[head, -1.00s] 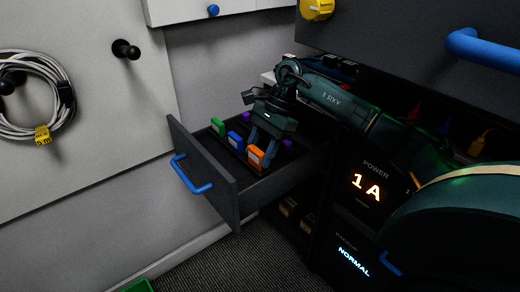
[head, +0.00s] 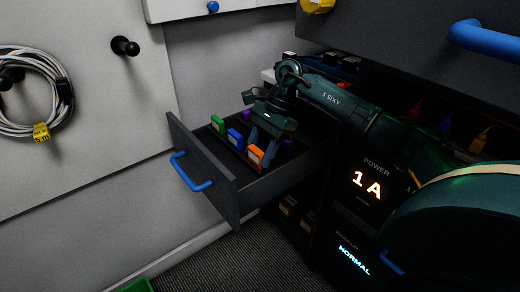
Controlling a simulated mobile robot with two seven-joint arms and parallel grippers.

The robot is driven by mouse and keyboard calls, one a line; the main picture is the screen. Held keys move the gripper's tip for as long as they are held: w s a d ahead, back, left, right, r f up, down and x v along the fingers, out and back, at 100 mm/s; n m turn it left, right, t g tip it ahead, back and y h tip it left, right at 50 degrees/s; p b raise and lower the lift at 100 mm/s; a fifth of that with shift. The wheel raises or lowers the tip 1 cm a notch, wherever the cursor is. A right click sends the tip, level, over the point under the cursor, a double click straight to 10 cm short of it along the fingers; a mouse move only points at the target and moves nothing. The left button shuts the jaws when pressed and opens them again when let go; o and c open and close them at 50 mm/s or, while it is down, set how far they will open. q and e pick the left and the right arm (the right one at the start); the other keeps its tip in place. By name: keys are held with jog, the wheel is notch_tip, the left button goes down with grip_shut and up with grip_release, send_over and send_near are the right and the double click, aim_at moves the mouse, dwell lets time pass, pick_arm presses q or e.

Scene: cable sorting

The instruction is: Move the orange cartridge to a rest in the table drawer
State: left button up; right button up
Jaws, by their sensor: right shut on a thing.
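The orange cartridge (head: 256,154) is in the open table drawer (head: 226,201), near its front right side. It stands upright in a row with a blue cartridge (head: 236,138) and a green cartridge (head: 218,125). My right gripper (head: 262,147) points down into the drawer and is shut on the orange cartridge, its fingers at the cartridge's top. Whether the cartridge's underside touches the rest is hidden. My left gripper is out of view.
The drawer's blue handle (head: 190,172) faces the left. Purple cartridges (head: 248,127) sit behind the row. A coiled cable (head: 30,95) hangs on the wall board. A dark cabinet with a lit "1 A" display (head: 370,186) stands at right. The floor before the drawer is clear.

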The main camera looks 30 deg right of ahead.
jog(key=o, duration=1.1)
jog(key=shift+o, duration=0.4)
jog(key=o, duration=0.4)
notch_tip(320, 180, up, 7)
jog(key=p, duration=0.4)
jog(key=shift+p, duration=0.3)
